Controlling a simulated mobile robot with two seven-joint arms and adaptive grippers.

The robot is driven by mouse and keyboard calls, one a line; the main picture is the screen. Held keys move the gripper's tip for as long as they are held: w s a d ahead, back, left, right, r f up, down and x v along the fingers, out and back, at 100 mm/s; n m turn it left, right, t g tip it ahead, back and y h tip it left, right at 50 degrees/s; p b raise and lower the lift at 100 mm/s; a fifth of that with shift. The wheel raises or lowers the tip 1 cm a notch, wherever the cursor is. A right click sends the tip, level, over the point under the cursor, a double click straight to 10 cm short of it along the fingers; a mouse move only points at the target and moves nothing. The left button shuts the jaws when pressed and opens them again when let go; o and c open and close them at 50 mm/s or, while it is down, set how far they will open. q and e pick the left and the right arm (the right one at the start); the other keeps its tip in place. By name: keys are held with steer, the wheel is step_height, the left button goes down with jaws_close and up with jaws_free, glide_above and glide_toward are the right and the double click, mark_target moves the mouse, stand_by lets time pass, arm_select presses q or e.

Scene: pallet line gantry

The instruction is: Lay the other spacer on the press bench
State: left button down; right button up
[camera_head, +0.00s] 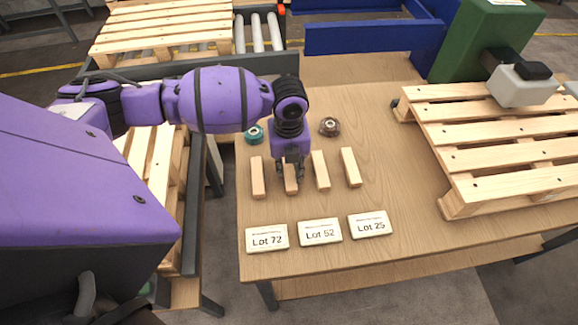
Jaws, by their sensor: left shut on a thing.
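Several pale wooden blocks, which look like spacers, lie in a row on the wooden bench (420,222). The leftmost block (257,178) and the two to the right, the third block (320,170) and the rightmost block (350,168), are free. My left gripper (291,176) points down and is shut on the second block from the left (291,186), whose upper part it hides. I cannot tell whether that block is touching the bench. My right gripper is not in view.
Label plates Lot 72 (267,237), Lot 52 (320,231) and Lot 25 (369,224) lie in front. A teal round part (254,134) and a brown one (329,127) sit behind the blocks. A pallet (480,135) occupies the bench's right side.

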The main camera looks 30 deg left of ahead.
mark_target(289, 170)
arm_select(q)
steer(key=shift+f, duration=0.2)
steer(key=c, duration=1.5)
jaws_free()
step_height(289, 170, up, 12)
steer(key=shift+r+p, duration=0.2)
steer(key=shift+p, duration=0.15)
